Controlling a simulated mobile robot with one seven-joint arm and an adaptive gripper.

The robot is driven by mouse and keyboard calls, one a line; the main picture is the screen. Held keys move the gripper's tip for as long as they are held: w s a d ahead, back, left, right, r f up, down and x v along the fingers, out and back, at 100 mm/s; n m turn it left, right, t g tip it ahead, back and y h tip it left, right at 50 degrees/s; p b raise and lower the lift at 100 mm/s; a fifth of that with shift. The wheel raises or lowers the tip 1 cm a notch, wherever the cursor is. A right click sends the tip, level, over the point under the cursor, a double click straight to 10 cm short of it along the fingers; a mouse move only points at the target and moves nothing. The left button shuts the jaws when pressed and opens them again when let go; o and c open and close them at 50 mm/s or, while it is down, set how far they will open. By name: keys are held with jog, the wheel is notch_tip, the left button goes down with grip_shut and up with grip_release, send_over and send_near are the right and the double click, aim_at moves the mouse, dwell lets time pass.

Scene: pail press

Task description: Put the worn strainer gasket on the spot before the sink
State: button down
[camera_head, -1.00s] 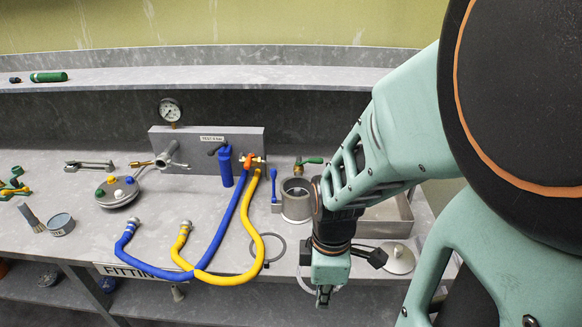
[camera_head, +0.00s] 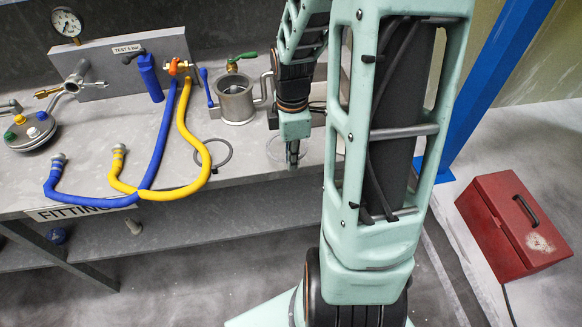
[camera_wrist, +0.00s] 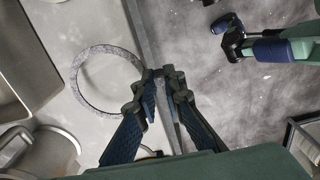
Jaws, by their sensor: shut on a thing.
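The worn strainer gasket is a pale, mottled grey ring (camera_wrist: 77,88) in the wrist view. Its near side meets my fingertips, and the ring reaches out over the bench. My gripper (camera_wrist: 163,73) is shut on its rim by the bench's front edge. In the head view my gripper (camera_head: 293,160) points down, with a pale arc of the ring (camera_head: 269,150) to its left. The sink (camera_wrist: 12,82) shows in part at the left of the wrist view; my arm hides it in the head view. I cannot make out the marked spot.
A dark ring (camera_head: 231,154) lies on the bench beside the yellow hose (camera_head: 197,130). The strainer pot (camera_head: 236,106) stands behind my gripper. A pale round lid (camera_wrist: 52,150) lies near the sink. A red toolbox (camera_head: 510,222) sits on the floor at right.

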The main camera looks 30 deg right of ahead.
jog(key=f+b, duration=0.3)
jog(key=f, duration=0.1)
jog(key=shift+w+d, duration=0.25)
jog(key=shift+w, duration=0.05)
jog(key=shift+f+b, duration=0.15)
jog(key=shift+b, duration=0.15)
jog(key=c, duration=2)
grip_release()
notch_tip(320, 180, up, 12)
jog(key=shift+r+p, duration=0.2)
jog(key=shift+p, duration=0.45)
